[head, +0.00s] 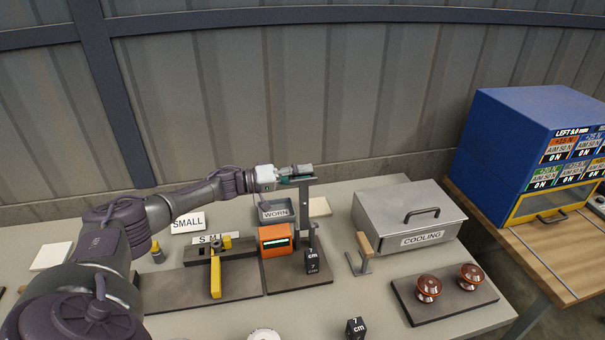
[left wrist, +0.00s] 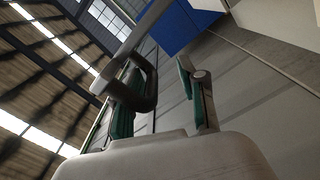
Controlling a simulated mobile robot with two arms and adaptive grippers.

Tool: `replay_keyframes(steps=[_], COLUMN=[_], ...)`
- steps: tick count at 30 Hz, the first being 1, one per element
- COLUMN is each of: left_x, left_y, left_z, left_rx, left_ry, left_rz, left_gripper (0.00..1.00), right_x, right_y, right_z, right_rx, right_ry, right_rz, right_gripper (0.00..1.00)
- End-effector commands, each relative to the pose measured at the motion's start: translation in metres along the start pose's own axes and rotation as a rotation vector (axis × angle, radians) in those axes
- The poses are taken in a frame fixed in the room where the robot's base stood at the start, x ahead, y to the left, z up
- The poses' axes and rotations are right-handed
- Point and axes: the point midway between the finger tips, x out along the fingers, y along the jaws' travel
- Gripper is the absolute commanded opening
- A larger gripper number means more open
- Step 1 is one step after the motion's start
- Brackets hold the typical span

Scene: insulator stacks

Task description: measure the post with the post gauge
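My left gripper (head: 297,179) is at the top of a grey upright (head: 306,205) that rises from a dark plate; I cannot tell whether they touch. In the left wrist view, its fingers (left wrist: 165,85) stand apart with a gap between them. A pale grey bar (left wrist: 136,40) crosses by the tip of the left-hand finger. An orange box with a lit display (head: 275,241) stands left of the upright, on the same plate; it looks like the post gauge's readout. A black block marked 7 cm (head: 312,263) is at the upright's foot. Which piece is the post is unclear. My right gripper is out of view.
A WORN tray (head: 276,212) is behind the orange box. A yellow-handled fixture (head: 215,275) is to its left. A grey COOLING box (head: 408,215) and two brown insulators (head: 429,288) are to the right.

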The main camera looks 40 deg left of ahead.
Motion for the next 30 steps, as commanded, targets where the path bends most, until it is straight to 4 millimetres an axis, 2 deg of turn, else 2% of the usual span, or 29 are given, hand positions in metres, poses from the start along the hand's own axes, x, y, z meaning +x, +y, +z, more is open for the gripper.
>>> replay_keyframes(steps=[14, 17, 30], left_x=[-0.004, -0.015, -0.102], left_y=[0.000, 0.000, -0.001], left_z=[0.000, 0.000, 0.000], left_rx=[0.000, 0.000, 0.000], left_ry=[-0.001, 0.000, -0.001], left_rz=[0.000, -0.001, -0.004], left_gripper=[0.37, 0.37, 0.37], right_x=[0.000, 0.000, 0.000], right_y=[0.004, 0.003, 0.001], right_z=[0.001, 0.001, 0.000], right_rx=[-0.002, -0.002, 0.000], right_ry=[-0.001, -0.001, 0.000], right_rz=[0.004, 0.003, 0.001], right_gripper=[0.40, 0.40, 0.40])
